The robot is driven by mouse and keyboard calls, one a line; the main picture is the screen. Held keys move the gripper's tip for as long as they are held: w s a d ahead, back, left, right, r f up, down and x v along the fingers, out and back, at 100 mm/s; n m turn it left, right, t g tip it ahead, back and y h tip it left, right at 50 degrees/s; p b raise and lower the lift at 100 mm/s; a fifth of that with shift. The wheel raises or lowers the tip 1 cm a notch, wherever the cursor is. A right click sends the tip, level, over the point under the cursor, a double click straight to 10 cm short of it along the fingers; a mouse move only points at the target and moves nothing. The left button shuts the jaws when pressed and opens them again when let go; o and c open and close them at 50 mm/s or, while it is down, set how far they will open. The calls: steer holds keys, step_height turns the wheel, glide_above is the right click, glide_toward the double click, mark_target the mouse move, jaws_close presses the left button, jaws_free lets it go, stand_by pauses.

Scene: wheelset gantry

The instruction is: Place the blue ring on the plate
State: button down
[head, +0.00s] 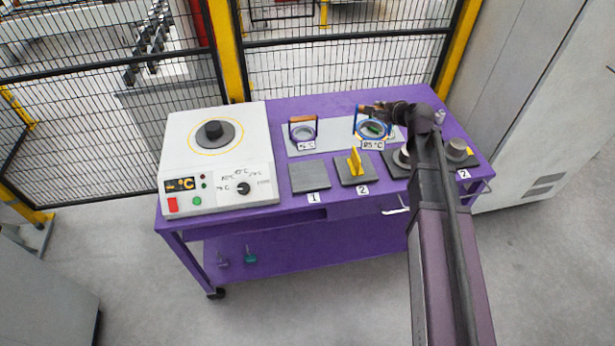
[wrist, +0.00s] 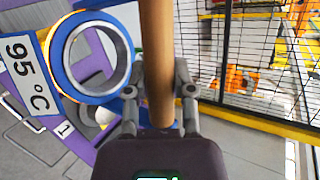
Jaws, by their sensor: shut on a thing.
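The blue ring (wrist: 95,97) has a grey inner band and a brown wooden handle (wrist: 157,60). My gripper (wrist: 158,92) is shut on this handle, with a finger on each side of it. In the head view the ring (head: 359,133) is at the back right of the purple table, by a 95 °C label, and my gripper (head: 371,110) is at its handle. I cannot tell whether the ring touches the surface below. A grey square plate (head: 309,177) lies by label 1. A second dark plate with a yellow upright piece (head: 355,163) lies by label 2.
A white heater (head: 183,150) with a round dark disc (head: 228,133) stands on the table's left. A smaller ring with a handle (head: 303,133) stands left of the blue one. Grey round parts (head: 457,150) stand at the right. A mesh fence (head: 345,65) runs behind.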

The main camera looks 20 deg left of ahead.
steer(key=s+a+f+n+g+y+b, duration=0.1)
steer(key=s+a+f+b, duration=0.5)
steer(key=s+a, duration=0.3)
steer(key=s+a+f+n+g+y+b, duration=0.1)
steer(key=s+a+f+b, duration=0.6)
steer(key=s, duration=0.6)
steer(key=shift+a+f+n+b, duration=0.35)
steer(key=shift+a+f, duration=0.25)
steer(key=shift+a, duration=0.35)
steer(key=w+a+f+b, duration=0.1)
steer(key=w, duration=1.3)
steer(key=shift+w+a+f, duration=0.2)
steer(key=shift+w+a, duration=0.1)
steer(key=shift+w, duration=0.15)
steer(key=shift+w+f+b, duration=0.25)
steer(key=shift+f+b, duration=0.7)
steer(key=shift+b, duration=0.05)
steer(key=shift+w+f+b, duration=0.25)
steer(key=shift+f+b, duration=0.65)
steer(key=shift+b, duration=0.05)
